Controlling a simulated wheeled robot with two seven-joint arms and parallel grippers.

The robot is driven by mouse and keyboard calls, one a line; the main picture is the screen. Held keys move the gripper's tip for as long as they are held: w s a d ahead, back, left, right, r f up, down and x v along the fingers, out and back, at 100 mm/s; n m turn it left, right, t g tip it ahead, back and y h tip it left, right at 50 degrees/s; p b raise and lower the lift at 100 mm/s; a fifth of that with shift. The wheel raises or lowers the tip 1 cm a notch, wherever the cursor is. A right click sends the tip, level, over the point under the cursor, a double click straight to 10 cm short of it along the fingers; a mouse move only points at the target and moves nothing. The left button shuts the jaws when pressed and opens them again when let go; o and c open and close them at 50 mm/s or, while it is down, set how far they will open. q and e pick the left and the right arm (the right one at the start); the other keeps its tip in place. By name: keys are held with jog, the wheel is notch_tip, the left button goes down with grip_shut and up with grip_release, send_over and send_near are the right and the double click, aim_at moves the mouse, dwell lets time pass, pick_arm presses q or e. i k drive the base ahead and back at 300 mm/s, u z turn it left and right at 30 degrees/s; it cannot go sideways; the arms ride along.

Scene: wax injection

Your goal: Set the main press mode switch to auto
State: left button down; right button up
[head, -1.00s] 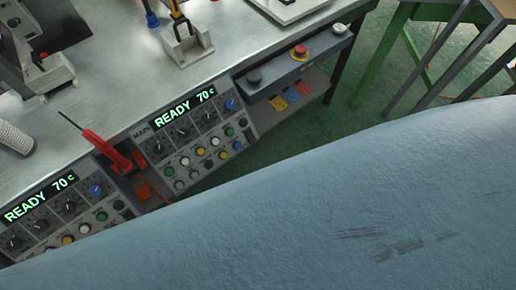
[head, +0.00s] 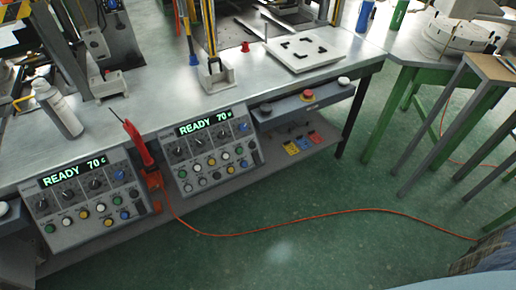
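The main press panel (head: 212,150) is the right of two control boxes on the front of the metal bench. Its display (head: 205,123) reads READY 70 in green. Below the display is a row of dark round knobs, among them one knob (head: 199,139) near the middle, and a blue knob (head: 243,127) at the right end. Coloured buttons fill the lower rows. The labels are too small to read, so I cannot tell which knob is the mode switch or its setting. Neither of my grippers is in view.
A similar panel (head: 85,196) stands to the left, with a red-handled tool (head: 139,146) between the two. A red emergency button (head: 308,95) is at right. An orange cable (head: 330,211) crosses the green floor (head: 300,250). Green-legged tables stand at right.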

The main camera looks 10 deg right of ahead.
aim_at(257, 160)
jog(key=z, duration=0.25)
jog(key=i, duration=0.65)
jog(key=z, duration=0.95)
jog(key=k, duration=0.3)
jog(key=u, duration=1.1)
